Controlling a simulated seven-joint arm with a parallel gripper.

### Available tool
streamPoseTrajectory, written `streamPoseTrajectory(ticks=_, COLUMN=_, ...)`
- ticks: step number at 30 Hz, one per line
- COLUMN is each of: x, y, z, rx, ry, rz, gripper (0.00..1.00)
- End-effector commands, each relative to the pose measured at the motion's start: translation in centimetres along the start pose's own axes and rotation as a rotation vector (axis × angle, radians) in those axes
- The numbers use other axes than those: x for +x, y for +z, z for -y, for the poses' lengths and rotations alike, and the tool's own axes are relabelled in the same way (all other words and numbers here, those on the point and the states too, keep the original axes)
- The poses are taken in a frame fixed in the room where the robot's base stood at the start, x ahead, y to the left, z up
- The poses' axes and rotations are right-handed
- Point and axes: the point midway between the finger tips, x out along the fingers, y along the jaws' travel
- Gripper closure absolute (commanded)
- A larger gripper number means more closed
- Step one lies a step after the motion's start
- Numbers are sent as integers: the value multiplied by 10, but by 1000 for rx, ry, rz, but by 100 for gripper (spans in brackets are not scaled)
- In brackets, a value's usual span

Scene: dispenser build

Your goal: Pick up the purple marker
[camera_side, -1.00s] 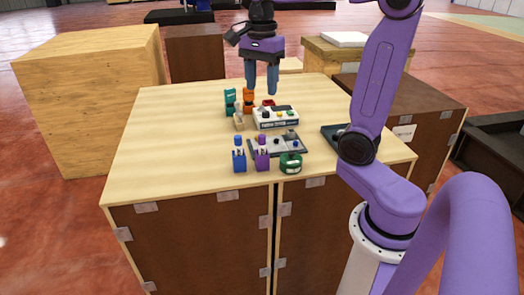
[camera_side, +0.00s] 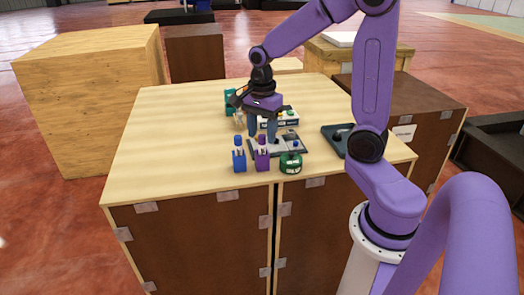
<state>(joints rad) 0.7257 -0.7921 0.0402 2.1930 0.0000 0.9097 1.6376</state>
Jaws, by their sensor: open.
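A purple marker (camera_side: 262,140) stands upright at the front of the light wooden table, its top showing just behind a purple holder-like block (camera_side: 262,160). My gripper (camera_side: 262,139) is open and points down, with one finger on each side of the marker's top in the picture. Whether the fingers are level with the marker or behind it cannot be told. Nothing is seen held. A matching blue marker (camera_side: 239,140) and blue block (camera_side: 239,161) stand close on the left.
A green round item (camera_side: 291,162) sits just right of the purple block. A dark flat tray (camera_side: 295,149) lies behind them. A black tray (camera_side: 336,139) lies on the right. The table's left side is clear.

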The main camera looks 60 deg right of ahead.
Motion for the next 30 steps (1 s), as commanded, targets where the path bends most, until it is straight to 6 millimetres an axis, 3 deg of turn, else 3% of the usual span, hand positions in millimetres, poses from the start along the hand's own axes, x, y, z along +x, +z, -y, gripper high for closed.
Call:
streamPoseTrajectory(ticks=6, x=25, y=-1, z=0, rx=-1, ry=2, rz=0, gripper=48)
streamPoseTrajectory(ticks=14, x=27, y=-1, z=0, rx=0, ry=-1, rz=0, gripper=48)
streamPoseTrajectory(ticks=17, x=27, y=-1, z=0, rx=-1, ry=-1, rz=0, gripper=74)
streamPoseTrajectory(ticks=19, x=27, y=-1, z=0, rx=0, ry=-1, rz=0, gripper=97)
streamPoseTrajectory(ticks=30, x=23, y=-1, z=1, rx=-1, ry=-4, rz=0, gripper=100)
